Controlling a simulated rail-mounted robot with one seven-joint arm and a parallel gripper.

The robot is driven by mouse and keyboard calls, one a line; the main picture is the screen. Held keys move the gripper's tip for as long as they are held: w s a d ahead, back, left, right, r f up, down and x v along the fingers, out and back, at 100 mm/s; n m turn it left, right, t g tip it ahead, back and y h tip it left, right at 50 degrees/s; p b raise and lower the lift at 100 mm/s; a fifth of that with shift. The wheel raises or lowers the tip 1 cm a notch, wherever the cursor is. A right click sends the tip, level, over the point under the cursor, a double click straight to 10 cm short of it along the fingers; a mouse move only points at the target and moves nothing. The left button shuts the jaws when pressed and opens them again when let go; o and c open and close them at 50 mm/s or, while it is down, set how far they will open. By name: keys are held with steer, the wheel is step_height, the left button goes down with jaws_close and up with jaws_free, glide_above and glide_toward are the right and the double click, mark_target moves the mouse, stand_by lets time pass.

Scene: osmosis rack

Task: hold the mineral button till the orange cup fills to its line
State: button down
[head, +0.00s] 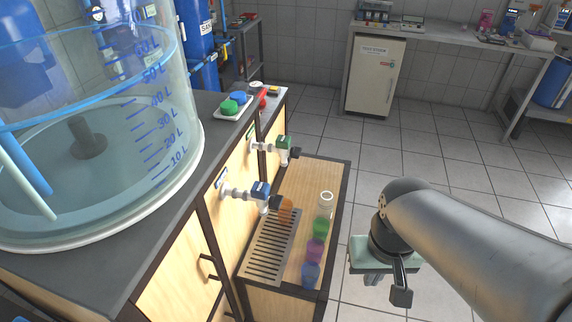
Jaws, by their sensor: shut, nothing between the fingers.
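An orange cup (286,210) stands at the drip grate (262,262), beside and partly behind the blue tap (261,192). Its liquid level and line are too small to make out. A small white plate on the dark counter carries a green button (229,107) and a blue button (239,97). No label tells me which is the mineral button. My gripper (374,278) is shut and empty. It hangs over the floor, right of the cup shelf, well away from the buttons and the orange cup.
A large water tank (150,195) fills the left. A second, green tap (283,145) is farther back. Clear (326,200), green (320,229), purple (314,251) and blue (310,275) cups line the shelf's right side. The tiled floor is free around my arm.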

step_height(320, 180, down, 6)
steer(key=b, duration=0.6)
stand_by(1.7)
